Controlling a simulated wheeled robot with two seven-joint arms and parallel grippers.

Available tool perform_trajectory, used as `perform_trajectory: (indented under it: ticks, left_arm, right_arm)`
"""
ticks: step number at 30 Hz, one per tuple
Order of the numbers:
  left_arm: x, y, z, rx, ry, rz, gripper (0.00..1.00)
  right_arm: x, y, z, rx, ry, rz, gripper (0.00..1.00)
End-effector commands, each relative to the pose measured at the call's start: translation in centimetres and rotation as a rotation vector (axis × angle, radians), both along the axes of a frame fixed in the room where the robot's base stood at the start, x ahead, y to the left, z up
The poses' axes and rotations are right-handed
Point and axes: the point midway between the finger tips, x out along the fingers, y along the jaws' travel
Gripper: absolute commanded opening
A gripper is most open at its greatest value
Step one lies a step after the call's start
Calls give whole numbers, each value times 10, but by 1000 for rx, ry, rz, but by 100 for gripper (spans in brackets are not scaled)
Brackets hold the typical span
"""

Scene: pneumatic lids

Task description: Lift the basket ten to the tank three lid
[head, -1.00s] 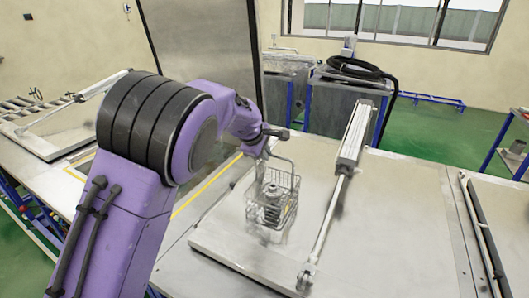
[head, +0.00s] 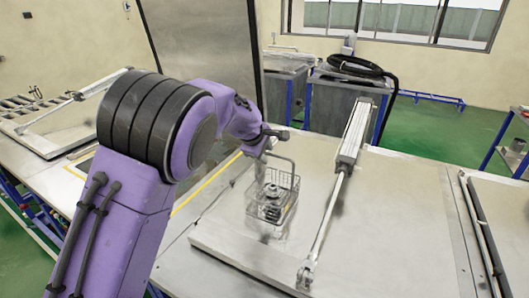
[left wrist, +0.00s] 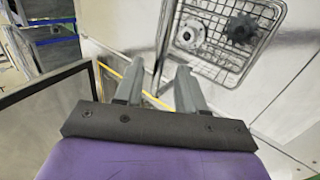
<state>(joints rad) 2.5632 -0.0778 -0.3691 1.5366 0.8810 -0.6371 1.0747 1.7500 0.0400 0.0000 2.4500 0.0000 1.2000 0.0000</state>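The wire basket (head: 290,190) holds metal parts and sits over the flat grey tank lid (head: 375,225) in the centre of the head view. Its tall wire handle stands up on the gripper's side. In the left wrist view the basket (left wrist: 252,62) shows at the upper right, with a light ring part and a dark knobbed part inside. My left gripper (head: 261,165) is at the handle, its fingers pointing down. In the wrist view its fingers (left wrist: 165,85) stand apart, with the handle's thin bar running between them. I cannot tell whether they touch the bar. My right gripper is not in view.
A pneumatic cylinder (head: 354,132) and its rod stand right of the basket on the lid. Another lid (head: 60,130) lies at the left. A grey bin with a black hose (head: 357,68) stands behind. A tall metal panel (head: 205,40) rises behind my arm.

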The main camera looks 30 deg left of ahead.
Motion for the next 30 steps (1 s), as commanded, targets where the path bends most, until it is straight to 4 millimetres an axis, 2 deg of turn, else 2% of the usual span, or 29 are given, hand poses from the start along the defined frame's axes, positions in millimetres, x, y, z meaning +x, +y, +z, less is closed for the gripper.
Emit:
perform_trajectory:
  ticks: [5, 12, 18, 20, 28, 30]
  left_arm:
    - [-9, -1, 12, 0, -3, -1, 39]
    - [-42, -2, 59, 2, -7, 0, 39]
    - [-59, -2, 83, 1, -4, 1, 39]
    - [-61, -2, 90, 1, -4, 1, 39]
    - [-62, -3, 119, 0, -2, 1, 39]
    - [-61, -3, 121, 1, -5, -1, 39]
  right_arm:
    - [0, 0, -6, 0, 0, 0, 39]
    - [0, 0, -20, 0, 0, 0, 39]
    - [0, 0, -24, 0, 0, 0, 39]
    - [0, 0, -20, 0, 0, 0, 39]
    - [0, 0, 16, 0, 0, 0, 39]
    - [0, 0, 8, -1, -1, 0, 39]
